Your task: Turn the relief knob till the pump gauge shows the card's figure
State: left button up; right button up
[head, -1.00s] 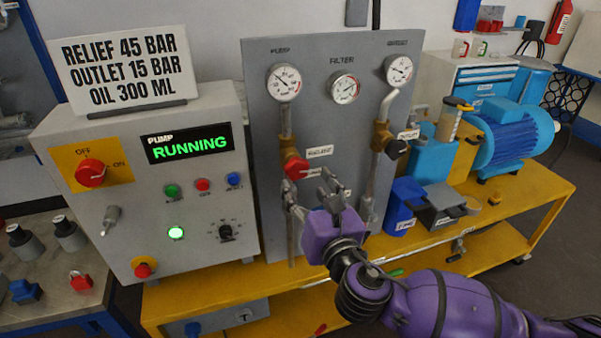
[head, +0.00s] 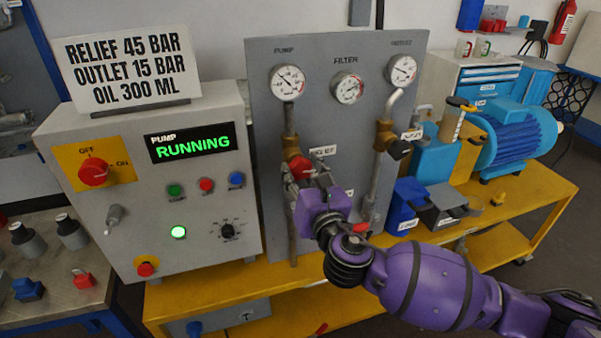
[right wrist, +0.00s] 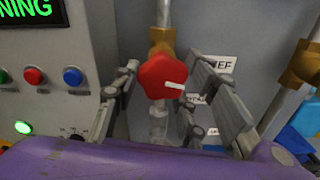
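The red relief knob (head: 300,167) sits on a brass valve under the pump gauge (head: 287,82), beside a relief label (head: 323,152). In the right wrist view the knob (right wrist: 163,76) shows a white mark pointing right. My right gripper (head: 305,182) is at the knob; its fingers (right wrist: 155,90) stand open on either side with gaps, not closed on it. The card (head: 128,68) reads relief 45 bar, outlet 15 bar, oil 300 ml. The pump gauge's needle shows, but its figures are too small to read. My left gripper is out of view.
The control box (head: 150,225) shows "pump running" and stands left of the gauge panel (head: 340,55). The outlet valve (head: 398,149) and its pipe are right of the knob. A blue container (head: 404,205) and blue motor (head: 515,135) stand on the yellow bench (head: 545,195).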

jog(key=shift+c, duration=0.2)
jog(key=m, duration=0.4)
jog(key=shift+r+m, duration=0.15)
jog(key=shift+m, duration=0.25)
jog(key=m, duration=0.5)
jog(key=shift+r, duration=0.15)
jog(key=m, duration=0.5)
jog(key=shift+d+r+m, duration=0.1)
jog(key=shift+r+m, duration=0.05)
jog(key=shift+m, duration=0.25)
jog(key=m, duration=0.5)
jog(key=shift+w+d+r, duration=0.1)
jog(key=shift+d, duration=0.05)
jog(key=shift+m, duration=0.3)
jog(key=o, duration=1)
jog(key=shift+o, duration=0.3)
